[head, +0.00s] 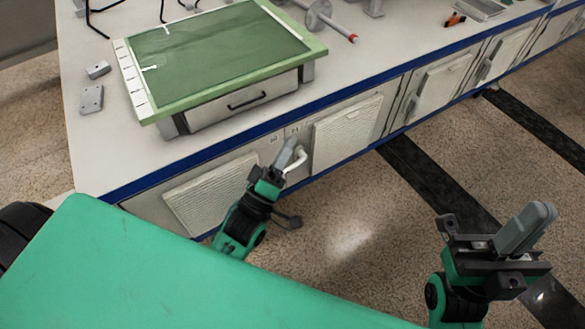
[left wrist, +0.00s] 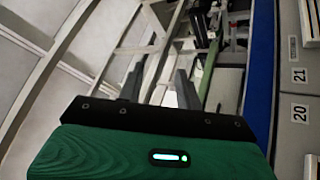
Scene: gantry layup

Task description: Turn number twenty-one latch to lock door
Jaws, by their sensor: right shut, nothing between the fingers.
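The small labels on the cabinet are unreadable in the head view. The louvred door (head: 347,135) right of the latch looks closed. My right gripper (head: 528,229) is shut and empty, over the floor at right.
A bench (head: 110,165) with a blue edge runs above the cabinet doors. On it are a green cutting board (head: 215,55) over a drawer, metal blocks (head: 92,98) and a rod with a disc (head: 318,15). The speckled floor (head: 350,220) in front is clear.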

